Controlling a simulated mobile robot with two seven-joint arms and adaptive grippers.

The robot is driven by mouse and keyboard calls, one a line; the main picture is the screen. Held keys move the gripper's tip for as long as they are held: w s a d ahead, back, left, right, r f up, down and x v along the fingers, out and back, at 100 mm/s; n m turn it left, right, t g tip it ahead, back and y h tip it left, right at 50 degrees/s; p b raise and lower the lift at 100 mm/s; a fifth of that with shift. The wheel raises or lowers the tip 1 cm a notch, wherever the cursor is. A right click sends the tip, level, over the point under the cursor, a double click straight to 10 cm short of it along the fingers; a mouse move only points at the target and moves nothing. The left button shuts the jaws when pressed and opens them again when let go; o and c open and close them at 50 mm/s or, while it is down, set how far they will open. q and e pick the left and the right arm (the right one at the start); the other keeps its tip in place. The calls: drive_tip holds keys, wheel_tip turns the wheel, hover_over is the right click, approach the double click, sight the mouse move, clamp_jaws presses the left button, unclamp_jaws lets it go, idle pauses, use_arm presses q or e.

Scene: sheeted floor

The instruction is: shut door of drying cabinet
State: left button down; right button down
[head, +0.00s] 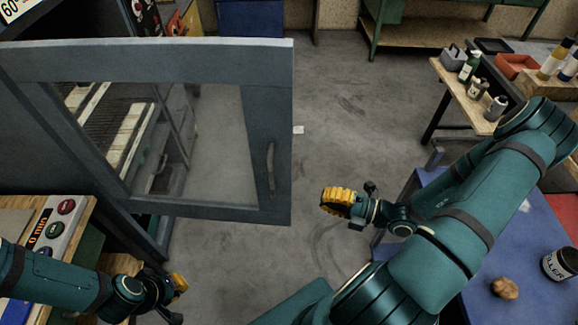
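The drying cabinet's door (200,213) stands open at the left in the head view. It has a grey frame, a clear pane and an upright handle (270,167) near its right edge. Through the pane, the racks inside the cabinet (125,135) show. My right gripper (337,201), with yellow ribbed fingers, is to the right of the door and its handle, apart from it in the picture. My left gripper (176,290) is low at the left, below the door's lower edge, and looks empty. The finger gap of both grippers is hard to make out.
A control box with buttons (55,230) sits on a wooden bench at the left. A blue-topped table (450,265) with a black jar (560,264) and a brown lump (504,288) is at the right. A wooden bench (455,95) holds bottles.

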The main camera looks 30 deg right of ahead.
drive_tip(key=w+a+b, duration=0.1)
drive_tip(key=w+a, duration=0.2)
drive_tip(key=w, duration=0.7)
drive_tip(key=shift+w+a, duration=0.35)
